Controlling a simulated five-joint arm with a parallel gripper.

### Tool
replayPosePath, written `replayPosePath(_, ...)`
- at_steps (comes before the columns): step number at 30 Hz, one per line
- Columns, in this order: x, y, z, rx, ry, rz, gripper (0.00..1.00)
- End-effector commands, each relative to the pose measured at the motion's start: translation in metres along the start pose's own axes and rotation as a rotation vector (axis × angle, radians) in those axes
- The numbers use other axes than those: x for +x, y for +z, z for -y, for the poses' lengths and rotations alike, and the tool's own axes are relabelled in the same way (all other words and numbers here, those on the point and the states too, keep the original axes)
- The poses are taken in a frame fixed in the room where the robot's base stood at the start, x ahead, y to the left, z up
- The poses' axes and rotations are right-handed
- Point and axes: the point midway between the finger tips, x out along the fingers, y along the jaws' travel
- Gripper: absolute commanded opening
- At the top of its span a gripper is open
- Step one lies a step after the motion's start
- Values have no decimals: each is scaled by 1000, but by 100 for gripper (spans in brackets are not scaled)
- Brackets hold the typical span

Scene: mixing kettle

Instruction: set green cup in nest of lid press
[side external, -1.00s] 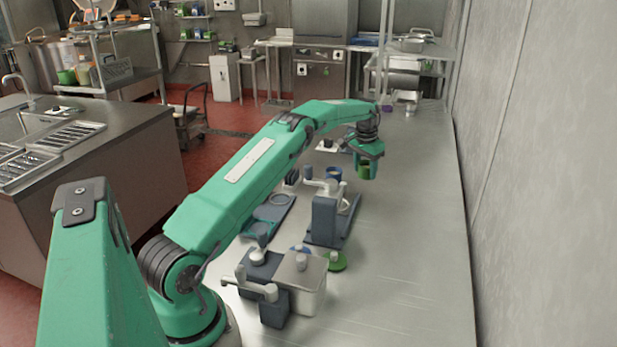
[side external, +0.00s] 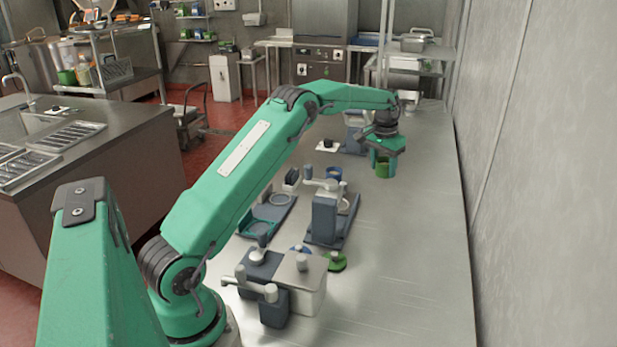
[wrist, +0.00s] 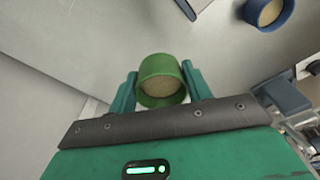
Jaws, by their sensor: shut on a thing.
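The green cup (side external: 382,171) is held upright, or nearly so, between the fingers of my gripper (side external: 384,160), above the right part of the steel table. In the wrist view the green cup (wrist: 161,66) sits between both fingers and has tan contents. What looks like the lid press (side external: 324,220), a dark post with a pale lever on a dark base, stands left of and nearer than the cup. My gripper is apart from it. Its nest is not clearly visible behind the post and lever.
A blue cup (side external: 334,173) stands behind the press, also in the wrist view (wrist: 268,14). A dark plate with rings (side external: 265,214) lies left. A metal box (side external: 302,279), a second lever device (side external: 274,304) and a green disc (side external: 336,261) are in front. The table's right side is clear.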

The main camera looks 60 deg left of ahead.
Motion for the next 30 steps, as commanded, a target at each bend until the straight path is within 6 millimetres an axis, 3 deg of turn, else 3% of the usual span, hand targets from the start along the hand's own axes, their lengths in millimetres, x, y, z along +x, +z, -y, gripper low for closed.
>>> replayPosePath(17, -1, 4, 5, 24, -1, 0, 26)
replayPosePath(23, 0, 19, 18, 97, -3, 5, 26)
replayPosePath(30, 0, 51, 41, 247, -6, 12, 26)
